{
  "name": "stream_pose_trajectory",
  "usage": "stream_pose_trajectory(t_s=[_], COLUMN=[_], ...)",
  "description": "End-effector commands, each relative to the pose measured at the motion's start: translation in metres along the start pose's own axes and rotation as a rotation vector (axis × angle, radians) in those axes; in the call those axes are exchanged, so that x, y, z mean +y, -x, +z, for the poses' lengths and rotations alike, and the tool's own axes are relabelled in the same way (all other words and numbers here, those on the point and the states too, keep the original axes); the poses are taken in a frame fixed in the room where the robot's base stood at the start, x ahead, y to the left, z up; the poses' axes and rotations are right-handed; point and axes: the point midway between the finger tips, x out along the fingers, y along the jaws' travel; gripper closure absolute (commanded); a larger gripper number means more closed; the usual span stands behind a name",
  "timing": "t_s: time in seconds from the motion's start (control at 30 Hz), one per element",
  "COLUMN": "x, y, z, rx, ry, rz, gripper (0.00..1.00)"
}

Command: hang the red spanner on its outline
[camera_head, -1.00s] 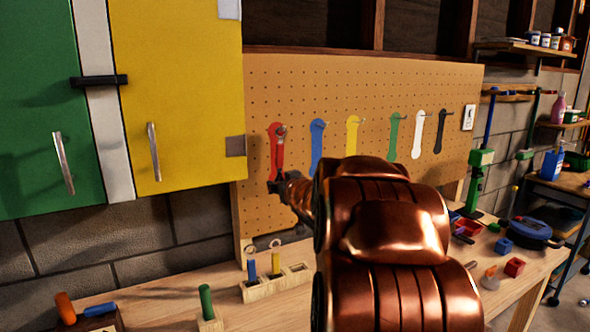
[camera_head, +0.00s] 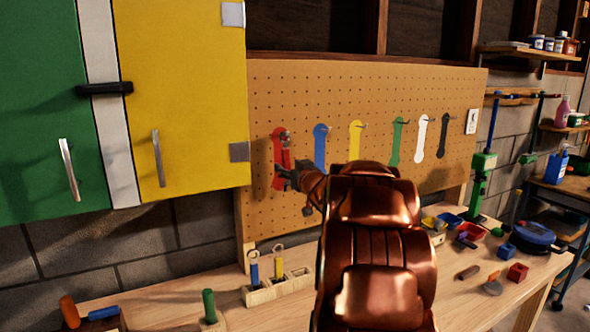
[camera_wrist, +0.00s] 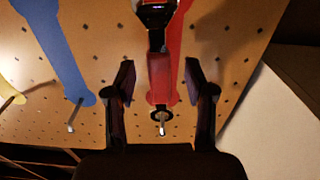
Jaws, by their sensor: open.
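The red spanner (camera_wrist: 160,88) is at the red outline (camera_wrist: 181,48) on the pegboard. In the wrist view, which is upside down relative to the head view, its ring end appears to be around the peg (camera_wrist: 162,130). Its red handle lies between my fingers, and its dark metal head is at the top edge. My gripper (camera_wrist: 160,77) is open, with a gap on each side of the handle. In the head view my gripper (camera_head: 287,175) is at the lower part of the red outline (camera_head: 278,146), hiding part of it and the spanner.
Blue (camera_head: 320,146), yellow (camera_head: 355,140), green, white and black outlines with pegs continue right along the pegboard (camera_head: 300,90). A wooden holder (camera_head: 268,293) with tools stands on the bench below. A yellow cabinet (camera_head: 190,60) is close on the left.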

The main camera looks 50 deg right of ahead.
Motion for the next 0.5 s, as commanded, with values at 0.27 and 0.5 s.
stream_pose_trajectory(t_s=[0.27,0.5], x=[0.001,0.001], y=[-0.022,-0.026], z=[-0.002,-0.001], rx=[0.002,0.002], ry=[0.001,0.000], rz=[0.001,0.001], gripper=[0.46,0.46])
